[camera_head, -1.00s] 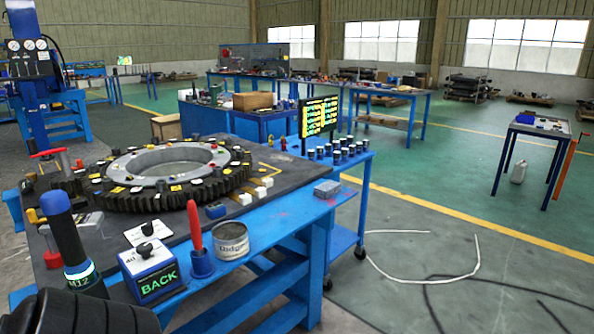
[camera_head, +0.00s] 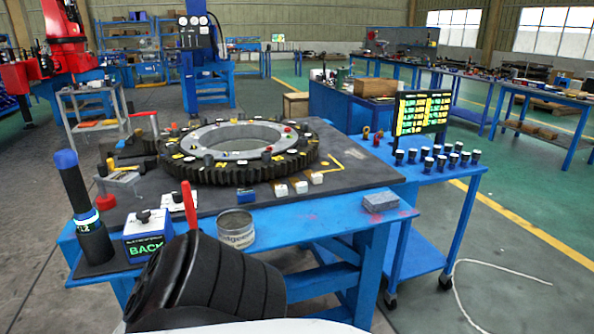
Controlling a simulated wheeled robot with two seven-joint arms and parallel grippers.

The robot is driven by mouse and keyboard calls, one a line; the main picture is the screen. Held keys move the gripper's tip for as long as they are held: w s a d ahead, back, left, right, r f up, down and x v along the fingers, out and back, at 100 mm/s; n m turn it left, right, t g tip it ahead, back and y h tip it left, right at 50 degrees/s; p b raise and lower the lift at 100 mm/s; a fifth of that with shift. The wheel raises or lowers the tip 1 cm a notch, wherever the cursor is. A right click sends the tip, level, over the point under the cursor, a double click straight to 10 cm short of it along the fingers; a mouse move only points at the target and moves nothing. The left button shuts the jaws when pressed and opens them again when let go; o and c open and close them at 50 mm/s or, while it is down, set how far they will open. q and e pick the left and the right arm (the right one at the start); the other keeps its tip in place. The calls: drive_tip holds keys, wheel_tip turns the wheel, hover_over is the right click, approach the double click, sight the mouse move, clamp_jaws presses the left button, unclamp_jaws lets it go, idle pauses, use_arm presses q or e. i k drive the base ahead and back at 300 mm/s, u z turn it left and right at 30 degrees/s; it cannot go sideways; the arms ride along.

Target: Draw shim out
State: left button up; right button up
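A large dark toothed ring gear (camera_head: 200,172) with a grey inner ring (camera_head: 183,148) lies on the dark top of a blue workbench (camera_head: 290,226). Small coloured and dark pieces sit around its top. Three white blocks stand at its front right edge: one (camera_head: 281,190), a second (camera_head: 301,187) and a third (camera_head: 316,178). Brownish strips show beside these blocks at the gear's edge. I cannot tell for certain which piece is the shim. Neither of my grippers is in view. A black ribbed part of my arm fills the bottom centre and hides part of the bench front.
A tin can (camera_head: 236,230), a red-handled tool (camera_head: 189,206), a box marked BACK (camera_head: 147,234) and a black-and-blue cylinder (camera_head: 84,210) line the bench's front left. A grey block (camera_head: 380,202) sits at its right corner. A blue cart (camera_head: 437,200) with several dark cups adjoins it.

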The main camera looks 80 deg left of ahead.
sight(316, 179)
drive_tip(key=u, duration=2.2)
